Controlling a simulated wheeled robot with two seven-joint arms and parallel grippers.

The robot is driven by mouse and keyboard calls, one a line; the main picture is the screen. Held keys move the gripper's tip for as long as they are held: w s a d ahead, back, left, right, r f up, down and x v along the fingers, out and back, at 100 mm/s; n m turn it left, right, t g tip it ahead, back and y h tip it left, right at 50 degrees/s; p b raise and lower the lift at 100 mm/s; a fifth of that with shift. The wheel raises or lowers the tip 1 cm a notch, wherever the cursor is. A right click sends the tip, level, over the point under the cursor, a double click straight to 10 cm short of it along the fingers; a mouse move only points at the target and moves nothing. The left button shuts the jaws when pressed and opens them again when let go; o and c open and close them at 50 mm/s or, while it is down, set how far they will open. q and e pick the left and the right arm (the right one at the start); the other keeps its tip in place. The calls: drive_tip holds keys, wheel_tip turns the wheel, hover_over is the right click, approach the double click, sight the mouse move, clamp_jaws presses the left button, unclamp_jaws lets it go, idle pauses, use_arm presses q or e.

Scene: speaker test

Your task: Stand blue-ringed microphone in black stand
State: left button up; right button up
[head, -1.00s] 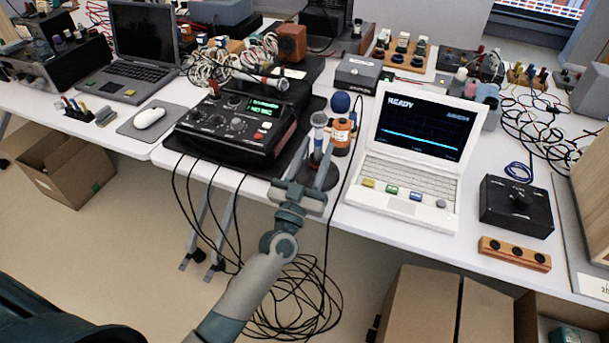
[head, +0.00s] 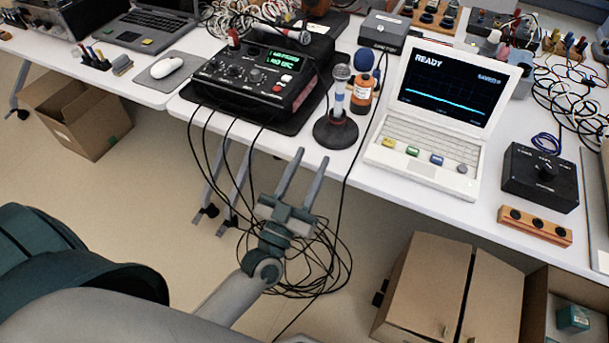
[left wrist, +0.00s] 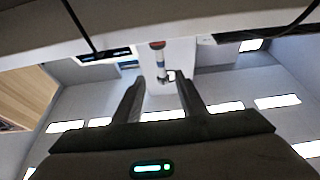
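The blue-ringed microphone (head: 340,92) stands upright at the table's front edge, its silver head up. Its lower end meets the round black stand (head: 335,133); the exact seating is too small to tell. My left gripper (head: 312,155) is open and empty, in front of the table edge and apart from the microphone, its fingers pointing toward the stand. In the left wrist view the open fingers (left wrist: 158,85) show with the microphone (left wrist: 160,62) beyond them, in the gap between them. My right gripper is not in view.
An orange bottle (head: 361,94) and a dark blue ball-shaped head (head: 364,60) stand close behind right of the microphone. A black mixer (head: 255,82) is at left, a white laptop (head: 440,110) at right. Cables (head: 310,265) hang below; cardboard boxes (head: 430,290) stand on the floor.

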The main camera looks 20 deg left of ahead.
use_arm(q)
drive_tip(key=shift+v, duration=1.15)
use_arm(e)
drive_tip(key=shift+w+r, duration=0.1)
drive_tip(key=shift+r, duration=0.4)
